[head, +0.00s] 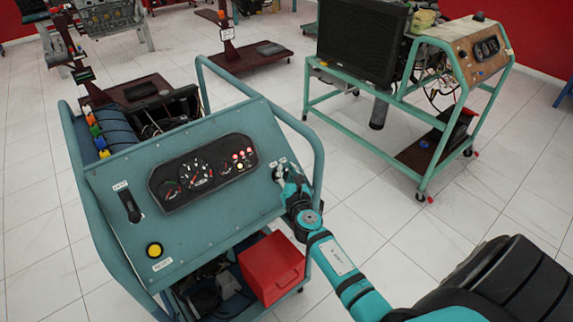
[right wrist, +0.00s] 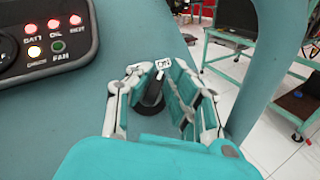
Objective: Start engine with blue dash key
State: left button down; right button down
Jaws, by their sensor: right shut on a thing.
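The blue dash panel (head: 222,212) is the sloped teal top of the near engine trainer, with a black gauge cluster (head: 203,172). My right gripper (head: 285,175) is at the panel's right edge. In the right wrist view, its fingers (right wrist: 157,80) are closed around a dark key (right wrist: 152,96) standing in a round black switch on the panel. A small white label, seemingly "ON", shows beyond the key. The fingers hide part of the key. My left gripper is not in view.
The near trainer also has a yellow button (head: 154,250), a black lever (head: 130,207) and a red box (head: 272,268) below. A green-framed trainer (head: 436,170) stands at the right. White tiled floor (head: 350,215) lies clear between them.

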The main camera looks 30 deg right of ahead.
jog(key=m+g+h+p, duration=0.1)
jog(key=m, duration=0.1)
jog(key=m+g+h+p, duration=0.1)
jog(key=m+g+p, duration=0.1)
jog(key=m, duration=0.1)
jog(key=shift+w+a+r+m+h, duration=0.1)
jog(key=shift+a+r+m+h, duration=0.1)
jog(key=shift+a+m+h, duration=0.15)
jog(key=shift+r+m+g+h+p, duration=0.1)
jog(key=shift+m+g+h+p, duration=0.7)
jog(key=shift+m+g, duration=1.4)
jog(key=shift+d+m, duration=0.1)
jog(key=shift+m, duration=0.25)
jog(key=c, duration=1.5)
grip_release()
jog(key=shift+w, duration=0.1)
jog(key=shift+o, duration=0.7)
jog(key=shift+f, duration=0.3)
jog(key=shift+s, duration=0.2)
